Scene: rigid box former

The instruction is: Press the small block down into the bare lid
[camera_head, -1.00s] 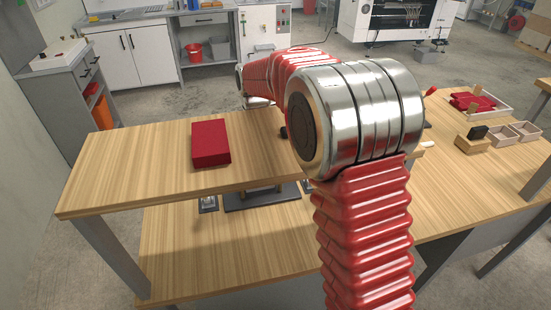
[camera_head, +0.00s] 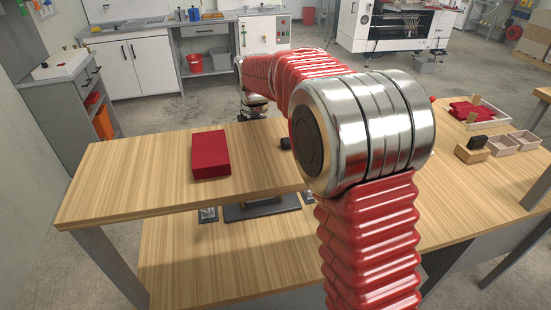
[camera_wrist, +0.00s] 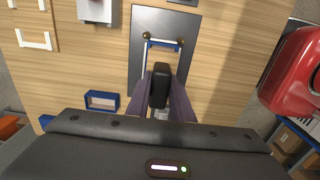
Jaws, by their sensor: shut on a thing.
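My gripper (camera_wrist: 160,92) shows in the wrist view, its two dark fingers closed on a small black block (camera_wrist: 160,82). The block is upright between the fingertips, in front of a dark plate (camera_wrist: 180,22). On that plate is a thin white and blue frame (camera_wrist: 163,43) with two brass knobs at its corners. Whether the block touches anything below is hidden. I cannot pick out the bare lid for sure. In the head view my arm covers part of the bench and the gripper's fingers cannot be made out.
A red box (camera_head: 210,155) lies on the raised wooden shelf (camera_head: 120,185). The dark plate also shows partly beneath the shelf (camera_head: 262,208). At right are a wooden holder (camera_head: 472,154) and a tray with red pieces (camera_head: 500,114). A blue frame (camera_wrist: 102,100) lies left of my gripper.

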